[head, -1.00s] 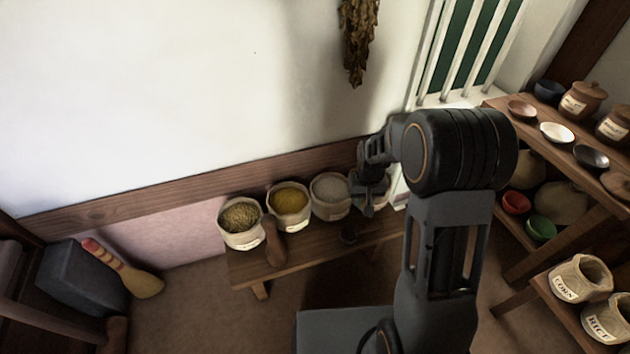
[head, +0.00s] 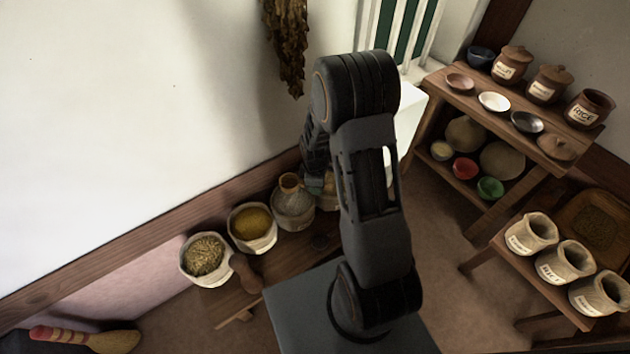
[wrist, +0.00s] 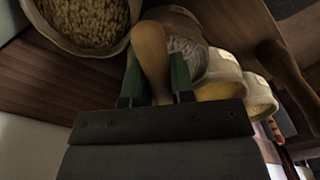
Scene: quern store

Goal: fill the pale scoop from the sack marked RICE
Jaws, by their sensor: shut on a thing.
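My gripper (wrist: 155,82) is shut on the wooden handle of a scoop (wrist: 151,50). Its green-edged fingers sit on both sides of the handle. In the head view a tan rounded piece (head: 289,183), seemingly the scoop, shows at the mouth of the third bench sack from the left (head: 292,215). That sack holds greyish-white grain, which also shows behind the handle in the wrist view (wrist: 188,60). The scoop's contents cannot be made out. I cannot read the label of this sack. My arm hides much of the gripper in the head view.
Sacks of brown grain (head: 205,258) and yellow grain (head: 252,228) stand to the left on the bench. Another brown-grain sack (wrist: 90,22) is close in the wrist view. A brown scoop-like tool (head: 245,273) leans there. Right shelves hold a RICE jar (head: 590,108), bowls and small sacks (head: 563,262).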

